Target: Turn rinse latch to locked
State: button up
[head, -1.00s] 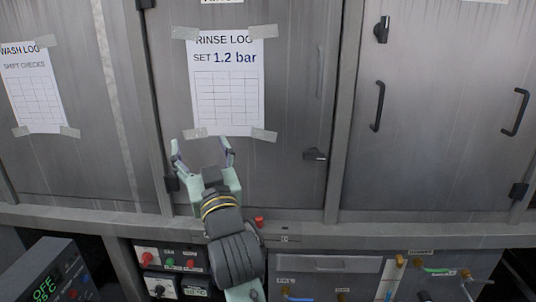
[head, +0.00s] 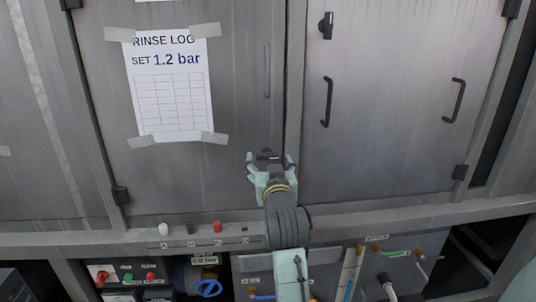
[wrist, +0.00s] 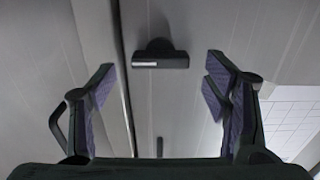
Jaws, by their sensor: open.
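The rinse latch (head: 268,154) is a small black bar lying level on the grey rinse door, near its lower right edge. In the wrist view the latch (wrist: 162,62) shows as a level black bar on a round base, with a pale mark at one end. My gripper (head: 270,161) is open in front of the latch in the head view. In the wrist view the purple-padded fingers of my gripper (wrist: 160,76) stand wide on either side, with the latch ahead in the gap. I see no contact. The gripper partly hides the latch in the head view.
The rinse log sheet (head: 170,92) is taped on the same door. A neighbouring door at right has an upright black latch (head: 326,26) and a black handle (head: 327,102). A ledge with a red knob (head: 217,226) runs below.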

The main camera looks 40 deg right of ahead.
jog(key=shift+x, duration=1.35)
jog(key=shift+c, duration=0.4)
jog(key=c, duration=1.1)
